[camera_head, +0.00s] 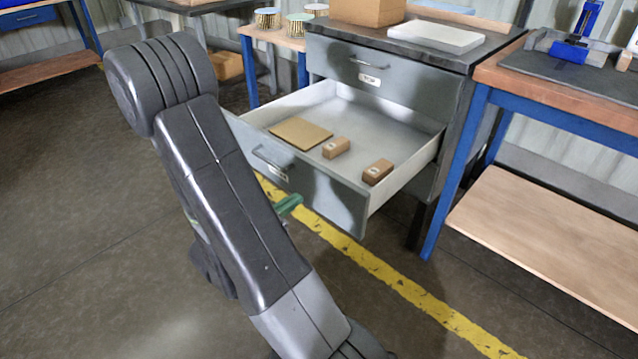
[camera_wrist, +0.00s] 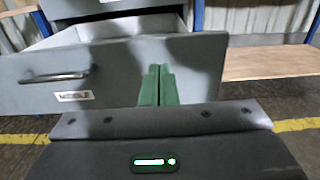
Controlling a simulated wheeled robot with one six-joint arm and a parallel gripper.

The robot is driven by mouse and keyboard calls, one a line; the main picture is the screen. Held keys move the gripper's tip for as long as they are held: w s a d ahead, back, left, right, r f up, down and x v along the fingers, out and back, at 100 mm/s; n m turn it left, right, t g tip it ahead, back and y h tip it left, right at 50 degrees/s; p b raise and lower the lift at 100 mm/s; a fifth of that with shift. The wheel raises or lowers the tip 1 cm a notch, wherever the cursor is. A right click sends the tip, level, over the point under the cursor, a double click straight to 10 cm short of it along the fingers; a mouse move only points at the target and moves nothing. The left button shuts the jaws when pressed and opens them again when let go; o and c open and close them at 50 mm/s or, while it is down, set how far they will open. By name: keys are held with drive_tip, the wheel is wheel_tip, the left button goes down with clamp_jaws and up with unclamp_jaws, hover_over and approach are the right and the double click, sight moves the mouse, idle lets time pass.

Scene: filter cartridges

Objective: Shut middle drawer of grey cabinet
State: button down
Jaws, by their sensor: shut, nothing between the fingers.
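The grey cabinet (camera_head: 455,100) stands at the upper middle of the head view. Its middle drawer (camera_head: 330,200) is pulled well out. The wrist view shows its front (camera_wrist: 120,60) with a bar handle (camera_wrist: 55,77) and a label reading MIDDLE (camera_wrist: 75,96). My gripper's green fingers (camera_head: 289,205) are shut and empty, in front of the drawer front. In the wrist view the fingers (camera_wrist: 158,75) point at the plain front panel, right of the handle and label. I cannot tell whether the fingertips touch the panel.
In the drawer lie a flat brown piece (camera_head: 300,133) and two small brown boxes (camera_head: 336,147) (camera_head: 378,171). The drawer above (camera_head: 385,75) is shut. A blue-legged workbench (camera_head: 560,85) stands close on the right. The floor at left is clear.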

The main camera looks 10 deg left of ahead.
sight(328, 177)
drive_tip(key=shift+b+x, duration=1)
drive_tip(key=shift+x, duration=3.7)
